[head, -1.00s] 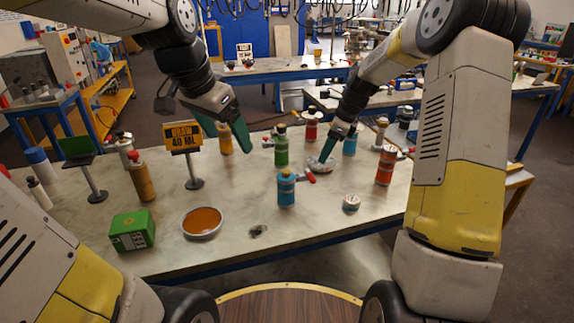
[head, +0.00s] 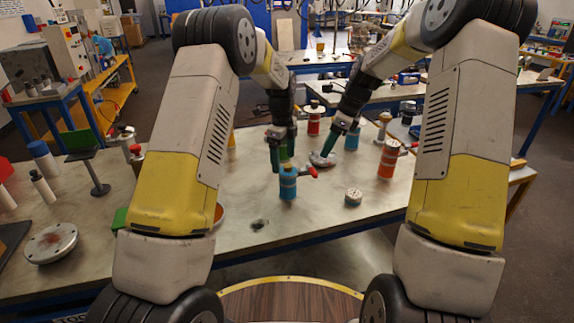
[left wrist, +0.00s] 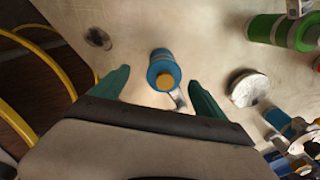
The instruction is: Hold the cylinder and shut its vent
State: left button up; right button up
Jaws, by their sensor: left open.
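A blue cylinder (head: 287,186) stands upright on the table, with a lever ending in a red handle (head: 312,172) sticking out to its right. In the left wrist view the blue cylinder (left wrist: 163,68), with its yellow top, shows between the fingertips with a gap on both sides. My left gripper (head: 282,160) is open, pointing down just behind and above this cylinder in the head view. My right gripper (head: 331,146) points down beside a pale round disc (head: 322,159); its finger gap cannot be made out. Whether the vent is open cannot be told.
A green cylinder (left wrist: 283,31) stands nearby, mostly hidden behind my left gripper in the head view. An orange-red cylinder (head: 387,160) and a small round tin (head: 353,196) are to the right.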

aim_at(287, 165)
pick_arm(q)
jog(key=f, duration=0.1)
jog(key=f+m, duration=0.1)
jog(key=w+d+f, duration=0.1)
jog(key=shift+f, duration=0.35)
notch_tip(287, 165, down, 8)
jog(key=shift+r, duration=0.25)
grip_shut()
dwell(1.0)
